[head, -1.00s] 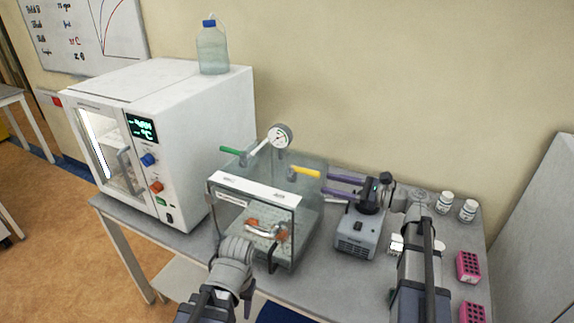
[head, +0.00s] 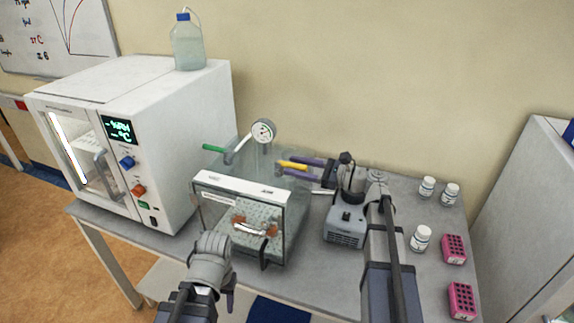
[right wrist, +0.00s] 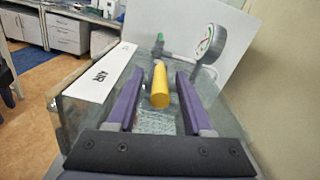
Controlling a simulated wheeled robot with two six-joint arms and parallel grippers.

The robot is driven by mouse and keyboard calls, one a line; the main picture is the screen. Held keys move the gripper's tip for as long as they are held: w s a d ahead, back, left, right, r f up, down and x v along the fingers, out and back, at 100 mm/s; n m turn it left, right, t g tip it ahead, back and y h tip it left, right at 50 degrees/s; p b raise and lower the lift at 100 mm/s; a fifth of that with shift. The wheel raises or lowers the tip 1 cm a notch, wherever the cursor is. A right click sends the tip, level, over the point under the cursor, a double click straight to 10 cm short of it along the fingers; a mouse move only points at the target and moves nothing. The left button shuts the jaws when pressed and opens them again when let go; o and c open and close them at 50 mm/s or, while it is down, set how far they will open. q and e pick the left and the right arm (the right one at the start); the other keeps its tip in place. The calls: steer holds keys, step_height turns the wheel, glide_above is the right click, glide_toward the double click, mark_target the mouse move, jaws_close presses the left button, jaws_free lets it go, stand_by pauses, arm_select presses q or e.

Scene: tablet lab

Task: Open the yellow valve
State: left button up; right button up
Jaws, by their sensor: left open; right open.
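The yellow valve handle (head: 292,166) sticks out at the right of the clear box (head: 240,187), near the box's top. My right gripper (head: 294,168) is open, with its purple fingers on either side of the yellow handle. In the right wrist view the yellow valve handle (right wrist: 159,86) lies between the two open fingers of my right gripper (right wrist: 156,85), with a gap on each side. My left gripper (head: 230,290) hangs low in front of the box, partly hidden by its own arm.
A green-handled valve (head: 214,148) and a round gauge (head: 263,131) stand on top of the box. A white oven (head: 185,130) is at left, a grey pump (head: 345,226) at right. White bottles (head: 420,238) and pink racks (head: 454,249) lie farther right.

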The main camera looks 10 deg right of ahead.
steer(key=shift+x, duration=1.45)
jaws_close()
stand_by(0.4)
